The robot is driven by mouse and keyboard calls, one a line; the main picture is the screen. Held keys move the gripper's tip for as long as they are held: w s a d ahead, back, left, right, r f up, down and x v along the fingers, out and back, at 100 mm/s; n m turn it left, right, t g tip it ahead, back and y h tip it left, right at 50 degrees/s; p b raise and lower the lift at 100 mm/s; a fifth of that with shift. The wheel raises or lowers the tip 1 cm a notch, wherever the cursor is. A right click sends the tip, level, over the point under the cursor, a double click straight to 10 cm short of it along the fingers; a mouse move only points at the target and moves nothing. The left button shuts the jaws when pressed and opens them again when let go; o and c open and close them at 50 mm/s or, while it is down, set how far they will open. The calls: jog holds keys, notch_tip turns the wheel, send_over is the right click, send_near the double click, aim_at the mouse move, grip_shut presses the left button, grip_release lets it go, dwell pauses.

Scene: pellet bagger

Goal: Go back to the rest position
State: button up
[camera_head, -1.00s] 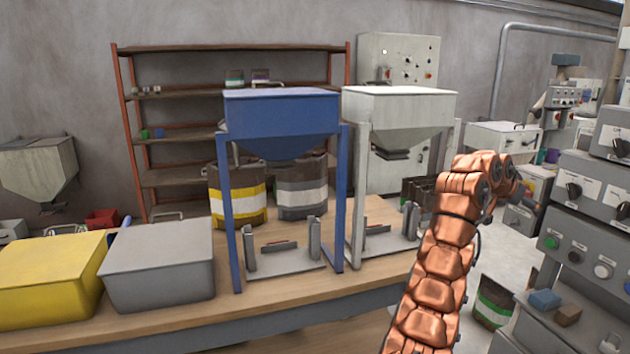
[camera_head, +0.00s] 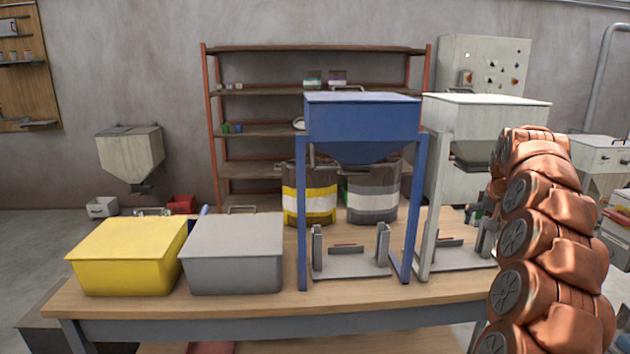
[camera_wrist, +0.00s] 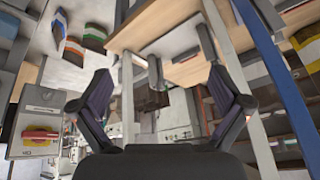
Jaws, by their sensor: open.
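My gripper (camera_wrist: 160,115) shows in the wrist view with its two dark fingers spread wide apart and nothing between them. In the head view my copper-coloured arm rises at the right edge, in front of the right end of the bench, and the gripper itself cannot be made out there. The wrist view looks past bench legs and wooden surfaces, tilted.
The wooden bench (camera_head: 250,303) holds a yellow bin (camera_head: 125,262), a grey bin (camera_head: 233,262), a blue hopper stand (camera_head: 362,125) and a white hopper stand (camera_head: 490,110). Two striped sacks stand behind. A grey panel with a red switch (camera_wrist: 38,138) shows in the wrist view.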

jog(key=s+a+n+g+y+p, duration=0.1)
jog(key=s+a+n, duration=0.2)
jog(key=s+a, duration=0.65)
jog(key=s+a+n+g+y, duration=0.1)
jog(key=s+a+n, duration=0.1)
jog(key=s+a, duration=0.8)
jog(key=s+a+f+g, duration=0.1)
jog(key=s+a+f, duration=0.2)
jog(key=s, duration=0.7)
jog(key=s+a+f+n+g, duration=0.1)
jog(key=s+a+f+g, duration=0.1)
jog(key=s, duration=0.8)
jog(key=s+a+f+n+g+p, duration=0.1)
jog(key=s+a+f, duration=0.3)
jog(key=s, duration=0.6)
jog(key=shift+f, duration=0.85)
jog(key=shift+c, duration=0.3)
